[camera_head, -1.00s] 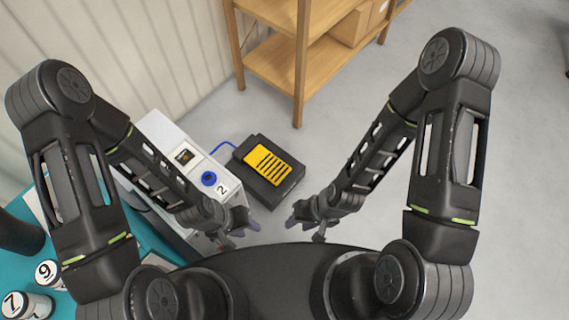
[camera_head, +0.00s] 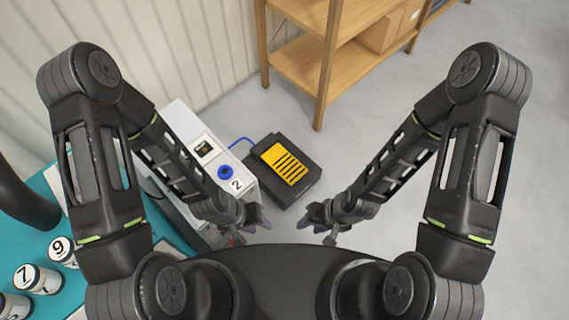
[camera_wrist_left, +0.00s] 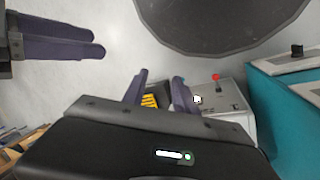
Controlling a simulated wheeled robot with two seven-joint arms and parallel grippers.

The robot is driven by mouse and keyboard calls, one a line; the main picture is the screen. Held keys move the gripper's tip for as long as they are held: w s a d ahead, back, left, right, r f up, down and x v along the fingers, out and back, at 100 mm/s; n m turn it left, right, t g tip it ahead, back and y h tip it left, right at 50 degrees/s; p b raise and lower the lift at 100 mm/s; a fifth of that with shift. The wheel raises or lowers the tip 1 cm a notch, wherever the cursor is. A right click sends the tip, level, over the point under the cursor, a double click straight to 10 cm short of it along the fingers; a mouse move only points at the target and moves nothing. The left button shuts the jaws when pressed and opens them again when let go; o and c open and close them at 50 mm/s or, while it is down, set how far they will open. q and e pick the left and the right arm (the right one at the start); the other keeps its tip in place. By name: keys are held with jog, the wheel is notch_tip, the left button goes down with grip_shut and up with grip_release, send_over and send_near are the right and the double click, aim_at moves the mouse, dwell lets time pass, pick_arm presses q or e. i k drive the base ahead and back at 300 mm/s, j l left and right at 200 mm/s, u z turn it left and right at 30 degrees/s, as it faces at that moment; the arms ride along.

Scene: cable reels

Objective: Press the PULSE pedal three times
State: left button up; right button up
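The pedal is a black floor box (camera_head: 303,187) with a yellow slotted tread (camera_head: 284,164) on top; no lettering on it is legible. It lies on the floor in front of my arms. My left gripper (camera_head: 259,217) is nearer to me than the pedal, apart from it, with empty, spread fingers. In the left wrist view, part of the yellow tread (camera_wrist_left: 149,101) shows between the left fingers (camera_wrist_left: 160,92). My right gripper (camera_head: 310,218) is to the right of the left one, also empty and apart from the pedal, its fingers slightly spread.
A white machine (camera_head: 180,120) with a blue knob (camera_head: 225,172) and a "2" label stands left of the pedal, joined by a blue cable (camera_head: 240,141). A teal table (camera_head: 70,285) holds numbered reels (camera_head: 37,278). A wooden shelf (camera_head: 325,75) stands behind. Floor on the right is clear.

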aim_at(282, 162)
jog(key=i+l+u, duration=0.2)
jog(key=l+u, duration=0.15)
jog(key=l, duration=0.4)
jog(key=i+l+u, duration=0.15)
jog(key=l+u, duration=0.15)
jog(key=l, duration=0.5)
jog(key=l+u, duration=0.35)
jog(key=l, duration=0.45)
